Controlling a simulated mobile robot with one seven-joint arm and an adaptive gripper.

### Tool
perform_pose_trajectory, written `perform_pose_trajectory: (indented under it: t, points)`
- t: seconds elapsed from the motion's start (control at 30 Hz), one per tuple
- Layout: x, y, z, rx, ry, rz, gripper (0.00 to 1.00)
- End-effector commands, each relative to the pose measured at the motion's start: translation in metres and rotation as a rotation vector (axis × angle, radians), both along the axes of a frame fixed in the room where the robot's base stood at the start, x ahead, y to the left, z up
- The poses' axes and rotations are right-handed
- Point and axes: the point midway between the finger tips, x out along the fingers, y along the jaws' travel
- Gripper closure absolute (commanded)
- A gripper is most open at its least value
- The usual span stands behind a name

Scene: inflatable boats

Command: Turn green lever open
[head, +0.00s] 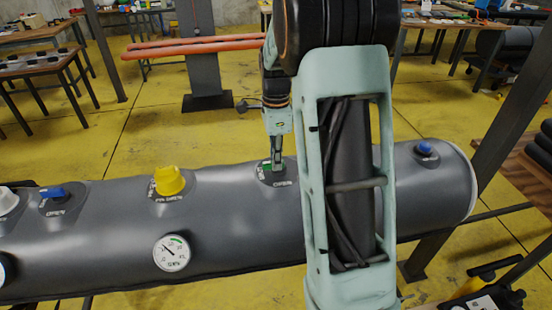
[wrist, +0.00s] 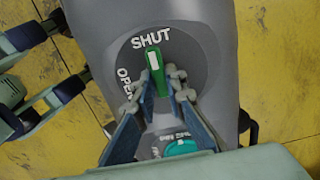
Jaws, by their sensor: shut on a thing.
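The green lever (wrist: 153,72) stands on a dark round plate (wrist: 195,55) on the grey inflatable tube. In the wrist view its white-marked end points toward the word SHUT, and the word OPEN is to its left. My gripper (wrist: 154,92) is shut on the lever, one finger on each side of it. In the head view my gripper (head: 276,164) reaches down to the tube from above, and only a little of the green lever (head: 266,166) shows beside the fingers.
The grey tube (head: 225,215) also bears a yellow knob (head: 168,180), a pressure gauge (head: 172,253), a blue lever (head: 51,192) at left and a blue knob (head: 424,147) at right. A teal part (wrist: 181,147) lies below the lever in the wrist view. Yellow floor is behind.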

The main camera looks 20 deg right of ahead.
Motion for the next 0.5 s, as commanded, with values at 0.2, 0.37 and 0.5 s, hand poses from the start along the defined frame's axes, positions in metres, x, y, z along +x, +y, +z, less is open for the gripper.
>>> perform_pose_trajectory:
  t: [0.2,0.37,0.5]
  points:
    - [0.0,0.0,0.0004,0.0,0.0,0.006,1.0]
    - [-0.0003,0.0001,0.0005,0.0,0.0,0.042,1.0]
    - [-0.0008,0.0,0.0006,0.0,-0.001,0.112,1.0]
